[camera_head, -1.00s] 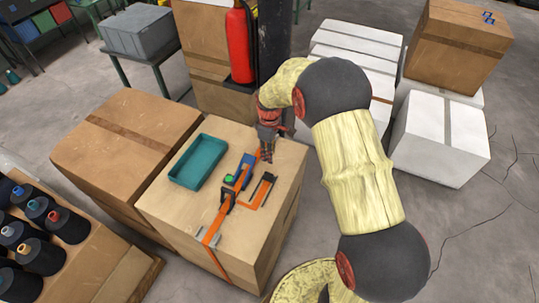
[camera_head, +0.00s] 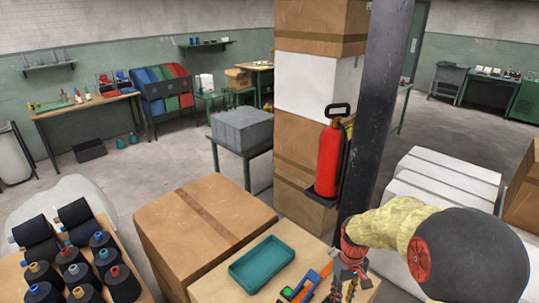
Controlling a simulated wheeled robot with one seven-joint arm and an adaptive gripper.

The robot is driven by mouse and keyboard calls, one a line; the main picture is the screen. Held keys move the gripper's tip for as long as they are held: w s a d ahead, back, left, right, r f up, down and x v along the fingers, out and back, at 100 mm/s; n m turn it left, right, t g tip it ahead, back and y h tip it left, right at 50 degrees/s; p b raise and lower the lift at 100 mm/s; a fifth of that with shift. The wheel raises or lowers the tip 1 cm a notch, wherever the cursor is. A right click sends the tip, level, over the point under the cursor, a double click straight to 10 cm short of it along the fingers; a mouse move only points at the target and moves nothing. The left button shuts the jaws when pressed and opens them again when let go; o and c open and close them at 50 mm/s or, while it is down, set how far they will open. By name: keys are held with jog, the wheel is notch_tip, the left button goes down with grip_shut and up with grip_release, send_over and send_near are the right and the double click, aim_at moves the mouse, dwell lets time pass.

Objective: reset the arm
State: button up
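My arm comes in from the lower right, with yellowish sleeved links and dark round joints. My gripper (camera_head: 350,280) points down at the right side of a cardboard box top (camera_head: 215,289), near the bottom edge of the view. Its fingers are small and partly cut off, so I cannot tell whether they are open or shut. A teal tray (camera_head: 262,265) lies on the box, left of my gripper. A blue tool with an orange strap (camera_head: 302,288) lies between the tray and my gripper, partly out of view.
A red fire extinguisher (camera_head: 329,161) hangs by a dark column (camera_head: 377,115) just behind my gripper. White boxes (camera_head: 455,180) stand at right. Another cardboard box (camera_head: 200,222) stands left, beside black thread spools (camera_head: 103,250). Open floor lies farther back.

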jog(key=s+a+r+m+t+b, duration=0.3)
jog(key=s+r+t+b, duration=0.3)
jog(key=s+r, duration=1.4)
jog(key=shift+s+a+t, duration=0.35)
jog(key=shift+a+t, duration=0.05)
jog(key=shift+a, duration=0.05)
dwell(1.8)
